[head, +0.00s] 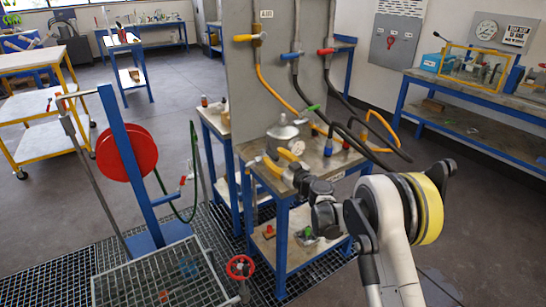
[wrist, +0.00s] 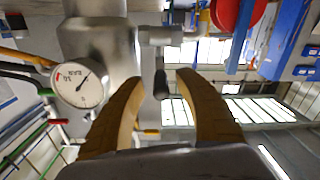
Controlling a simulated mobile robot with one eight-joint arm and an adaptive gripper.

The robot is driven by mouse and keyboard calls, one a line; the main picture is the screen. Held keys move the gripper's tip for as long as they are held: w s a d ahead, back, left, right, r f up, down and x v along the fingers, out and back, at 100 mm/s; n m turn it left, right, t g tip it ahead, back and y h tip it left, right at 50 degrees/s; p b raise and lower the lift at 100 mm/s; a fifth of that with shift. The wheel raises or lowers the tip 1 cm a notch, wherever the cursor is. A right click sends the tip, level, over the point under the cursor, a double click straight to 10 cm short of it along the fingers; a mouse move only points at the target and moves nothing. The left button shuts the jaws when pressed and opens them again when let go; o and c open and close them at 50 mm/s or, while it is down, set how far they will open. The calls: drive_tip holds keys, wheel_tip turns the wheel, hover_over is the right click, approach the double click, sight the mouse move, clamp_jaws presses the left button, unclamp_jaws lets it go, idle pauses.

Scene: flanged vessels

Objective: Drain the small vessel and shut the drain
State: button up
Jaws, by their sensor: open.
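The small vessel (head: 284,133) is a silvery metal pot with a lid, standing on the blue-legged bench. In the wrist view its grey body (wrist: 103,45) fills the upper left, with a round white dial gauge (wrist: 80,85) on it. In the head view my gripper (head: 273,162) is beside the vessel.
A grey panel (head: 285,70) with coloured valves and hoses rises behind the bench (head: 313,165). A red hose reel (head: 127,149) on a blue post stands left.

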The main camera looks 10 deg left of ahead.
drive_tip(key=v, duration=1.1)
drive_tip(key=shift+s+d+r, duration=0.1)
idle(0.8)
